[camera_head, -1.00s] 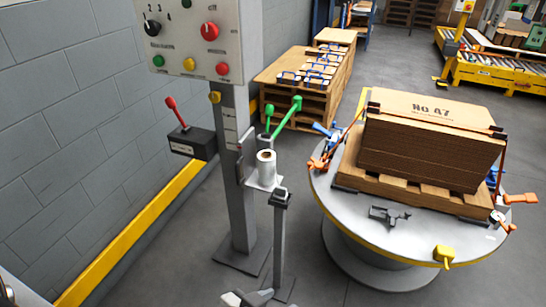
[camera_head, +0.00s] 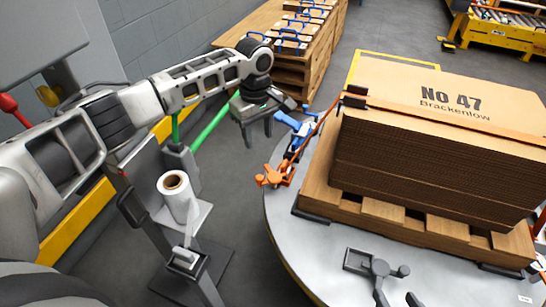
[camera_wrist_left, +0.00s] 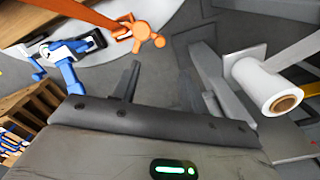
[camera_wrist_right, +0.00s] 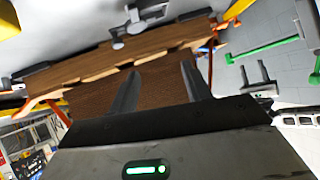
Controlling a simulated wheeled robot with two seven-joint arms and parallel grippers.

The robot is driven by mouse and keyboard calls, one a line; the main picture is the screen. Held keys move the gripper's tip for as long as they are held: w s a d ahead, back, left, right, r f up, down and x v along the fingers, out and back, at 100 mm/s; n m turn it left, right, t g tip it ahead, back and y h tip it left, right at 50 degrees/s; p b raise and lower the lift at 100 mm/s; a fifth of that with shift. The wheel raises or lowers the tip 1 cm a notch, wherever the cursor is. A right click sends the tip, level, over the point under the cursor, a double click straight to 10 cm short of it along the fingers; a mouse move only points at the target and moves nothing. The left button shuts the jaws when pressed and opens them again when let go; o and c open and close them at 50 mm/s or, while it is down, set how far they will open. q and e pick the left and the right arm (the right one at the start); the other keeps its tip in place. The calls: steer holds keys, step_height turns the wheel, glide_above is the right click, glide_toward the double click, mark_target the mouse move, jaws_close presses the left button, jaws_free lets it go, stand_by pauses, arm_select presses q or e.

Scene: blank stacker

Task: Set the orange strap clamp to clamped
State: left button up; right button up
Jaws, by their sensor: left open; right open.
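The orange strap clamp (camera_head: 275,175) sits at the left rim of the turntable, its handle sticking outward. An orange strap (camera_head: 430,108) runs from it up over the cardboard stack (camera_head: 430,170). In the left wrist view the clamp (camera_wrist_left: 145,35) lies beyond the fingertips. My left gripper (camera_head: 258,136) is open and empty, above and beyond the clamp, apart from it, beside a blue clamp (camera_head: 295,128). My right gripper (camera_wrist_right: 158,85) is open and empty, facing the stack; two dark tips at the bottom of the head view (camera_head: 396,298) appear to be its fingers.
The stack stands on a wooden pallet (camera_head: 385,215) on the round grey turntable (camera_head: 315,265). A grey fixture (camera_head: 376,267) lies at the turntable's front. A white roll (camera_head: 176,195) on a stand and a green lever (camera_head: 212,127) are near my left arm.

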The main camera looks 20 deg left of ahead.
mark_target(260, 177)
arm_select(q)
steer(key=f+b, duration=0.2)
steer(key=f, duration=0.5)
steer(key=f+b, duration=0.2)
steer(key=f, duration=0.4)
steer(key=shift+a+f+b, duration=0.2)
steer(key=shift+f+b, duration=0.1)
steer(key=shift+f, duration=0.5)
steer(key=shift+w+f, duration=0.1)
steer(key=shift+f, duration=0.2)
arm_select(e)
step_height(260, 177, down, 6)
steer(key=w+a, duration=0.1)
steer(key=a, duration=0.1)
steer(key=shift+r+g+y, duration=0.2)
steer(key=shift+g+y, duration=0.1)
steer(key=shift+y, duration=0.1)
arm_select(q)
jaws_close()
arm_select(e)
steer(key=shift+f, duration=0.1)
